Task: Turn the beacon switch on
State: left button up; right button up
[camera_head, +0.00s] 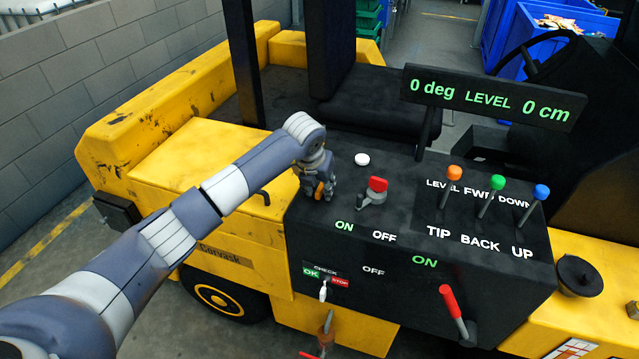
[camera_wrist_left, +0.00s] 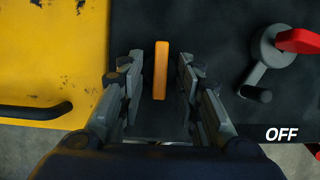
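An upright orange switch lever (camera_wrist_left: 161,72) stands on the black control panel (camera_head: 400,212) of the yellow vehicle. It also shows, partly hidden by my gripper, in the head view (camera_head: 318,191). No readable label marks it as the beacon switch. My left gripper (camera_wrist_left: 163,85) is over the panel's left part with its fingers open, one on each side of the orange lever. Small gaps show between the lever and both fingers. A grey rotary switch with a red handle (camera_head: 377,184) is to the right; it also shows in the wrist view (camera_wrist_left: 298,41). My right gripper is not in view.
A white button (camera_head: 362,159) sits behind the red handle. Orange (camera_head: 454,173), green (camera_head: 498,184) and blue (camera_head: 541,192) knobbed levers stand on the right. A display (camera_head: 490,99) rises behind them. A red-handled lever (camera_head: 450,301) is on the front face.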

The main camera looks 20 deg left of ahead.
pick_arm(q)
jog(key=shift+f, duration=0.1)
jog(key=c, duration=0.7)
grip_shut()
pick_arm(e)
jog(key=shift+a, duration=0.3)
